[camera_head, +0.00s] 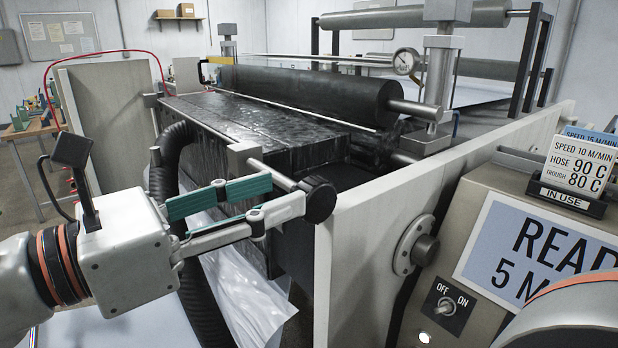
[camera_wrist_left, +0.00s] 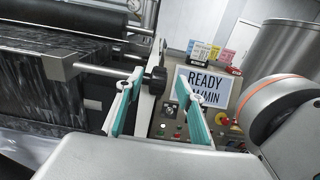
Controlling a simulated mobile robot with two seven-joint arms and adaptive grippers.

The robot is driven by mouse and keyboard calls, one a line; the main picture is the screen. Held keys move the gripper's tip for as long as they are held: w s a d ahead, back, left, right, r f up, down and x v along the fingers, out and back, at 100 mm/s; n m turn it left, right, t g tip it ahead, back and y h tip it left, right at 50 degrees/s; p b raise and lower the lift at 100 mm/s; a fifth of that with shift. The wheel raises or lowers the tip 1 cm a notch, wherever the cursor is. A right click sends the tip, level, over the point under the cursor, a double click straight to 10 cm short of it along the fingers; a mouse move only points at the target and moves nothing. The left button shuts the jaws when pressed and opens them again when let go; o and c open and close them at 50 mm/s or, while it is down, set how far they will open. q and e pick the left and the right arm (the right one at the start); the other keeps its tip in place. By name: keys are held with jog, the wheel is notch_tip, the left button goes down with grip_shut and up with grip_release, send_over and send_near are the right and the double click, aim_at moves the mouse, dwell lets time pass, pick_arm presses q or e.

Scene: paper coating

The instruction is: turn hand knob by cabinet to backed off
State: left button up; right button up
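The black hand knob (camera_head: 318,199) sits at the end of a metal shaft, beside the light side panel near the control cabinet (camera_head: 470,240). My left gripper (camera_head: 287,192) is open, with its teal-padded fingers reaching toward the knob. One fingertip appears very close to the knob's near side; I cannot tell whether it touches. In the left wrist view the knob (camera_wrist_left: 157,78) shows between and just beyond the two spread fingertips (camera_wrist_left: 159,84). The knob's far side is hidden. My right gripper is not in view.
A black roller (camera_head: 310,92) and a dark coated trough (camera_head: 240,115) lie behind the knob. The pale side panel (camera_head: 370,220) stands close to its right. A black corrugated hose (camera_head: 172,160) hangs behind my gripper. An OFF/ON switch (camera_head: 446,305) is on the cabinet.

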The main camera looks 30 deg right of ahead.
aim_at(310, 181)
pick_arm(q)
jog(key=d+p, duration=0.1)
jog(key=d, duration=0.6)
jog(key=shift+w, duration=0.2)
grip_shut()
